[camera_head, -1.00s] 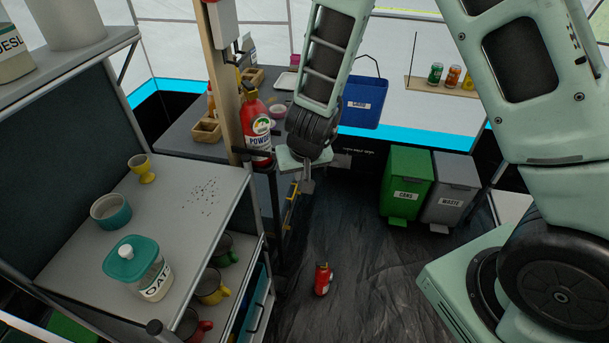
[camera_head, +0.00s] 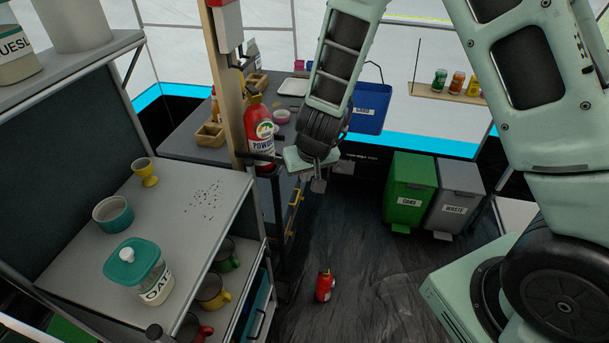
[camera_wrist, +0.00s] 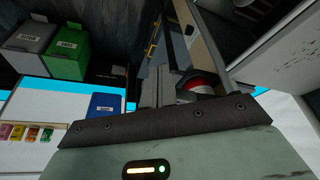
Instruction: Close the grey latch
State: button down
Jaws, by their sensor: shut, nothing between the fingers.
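I cannot make out a grey latch for certain in either view. My gripper (camera_head: 319,184) hangs in mid-air just right of the red powder extinguisher (camera_head: 259,130), near the end of the grey counter. Its fingers are shut with nothing visible between them. In the wrist view the grey fingers (camera_wrist: 160,88) stand close together, with part of the red extinguisher (camera_wrist: 196,84) showing behind them. My gripper's body hides part of the counter's right end in the head view.
A wooden post (camera_head: 230,80) stands beside the extinguisher. A shelf unit (camera_head: 180,215) with an oats jar (camera_head: 140,268) is at left. Green (camera_head: 410,185) and grey (camera_head: 455,195) bins stand at right.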

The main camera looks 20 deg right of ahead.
jog(key=shift+w+d+b, duration=0.1)
jog(key=shift+d+b, duration=0.15)
jog(key=shift+b, duration=0.05)
jog(key=w+d+n+g+y+b, duration=0.2)
jog(key=w+n, duration=0.5)
jog(key=n, duration=0.2)
jog(key=w+d+n+g+y+b, duration=0.2)
jog(key=w+d+n, duration=0.1)
jog(key=w+n, duration=0.4)
jog(key=shift+w+d+n+b, duration=0.25)
jog(key=shift+n+b, duration=0.1)
jog(key=shift+n, duration=0.75)
jog(key=shift+a, duration=0.2)
